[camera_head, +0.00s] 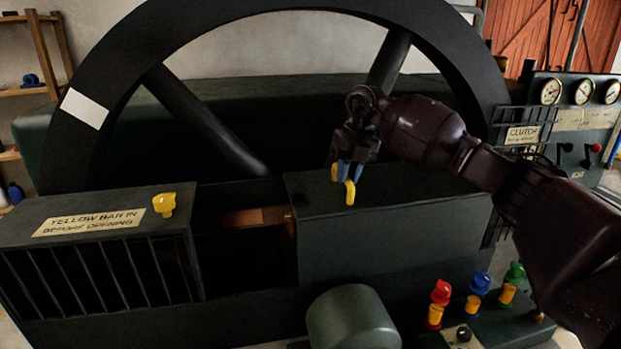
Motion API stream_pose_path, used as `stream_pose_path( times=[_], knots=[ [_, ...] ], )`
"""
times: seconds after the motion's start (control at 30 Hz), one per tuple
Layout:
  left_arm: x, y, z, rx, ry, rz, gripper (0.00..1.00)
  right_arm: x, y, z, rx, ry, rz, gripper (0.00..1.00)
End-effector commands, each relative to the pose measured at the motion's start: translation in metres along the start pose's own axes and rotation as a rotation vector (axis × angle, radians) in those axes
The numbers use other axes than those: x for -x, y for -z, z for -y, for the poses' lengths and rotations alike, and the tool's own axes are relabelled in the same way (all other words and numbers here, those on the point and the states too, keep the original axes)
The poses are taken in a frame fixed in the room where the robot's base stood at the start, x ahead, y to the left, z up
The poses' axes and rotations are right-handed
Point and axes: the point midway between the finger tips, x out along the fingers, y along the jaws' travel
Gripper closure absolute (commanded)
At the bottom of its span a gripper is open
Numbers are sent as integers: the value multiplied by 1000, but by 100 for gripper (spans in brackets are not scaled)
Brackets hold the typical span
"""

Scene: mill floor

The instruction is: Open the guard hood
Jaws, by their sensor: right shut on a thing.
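My right gripper (347,171) points down over a dark green box (400,212) in the middle. It is shut on a yellow handle (350,192) at the box top; the jaws hide part of the handle. To the left is a second dark box (100,250) with a barred front, its top closed. A label on it, "YELLOW BAR IN BEFORE OPENING" (88,222), lies beside a yellow knob (164,204). I cannot tell for certain which box is the guard hood. My left gripper is not in view.
A large black flywheel (200,115) with a white patch rises behind the boxes. A dark gap (240,255) lies between them. Red, blue and green-topped controls (472,295) stand at lower right, near a rounded green cylinder (352,320). A gauge panel (580,120) and a clutch cage are at right.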

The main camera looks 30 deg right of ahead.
Motion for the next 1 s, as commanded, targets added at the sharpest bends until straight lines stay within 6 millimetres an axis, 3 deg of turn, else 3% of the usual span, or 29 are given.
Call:
stream_pose_path(
  times=[0.1, 0.3, 0.5, 0.83, 0.87, 1.0],
  knots=[
    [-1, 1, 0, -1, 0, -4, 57, 6, 0, 29, -5, 2, 2, 100],
    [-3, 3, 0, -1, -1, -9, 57, 12, 0, 57, -3, 0, 2, 100],
    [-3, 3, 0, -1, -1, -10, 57, 14, -1, 67, -1, -1, 2, 100],
    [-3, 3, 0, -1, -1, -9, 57, 15, -1, 68, 0, -1, 3, 100],
    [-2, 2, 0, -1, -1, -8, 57, 15, -1, 68, 0, -1, 2, 80],
    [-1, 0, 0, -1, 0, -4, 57, 14, -1, 68, 0, -1, 2, 58]
  ],
)
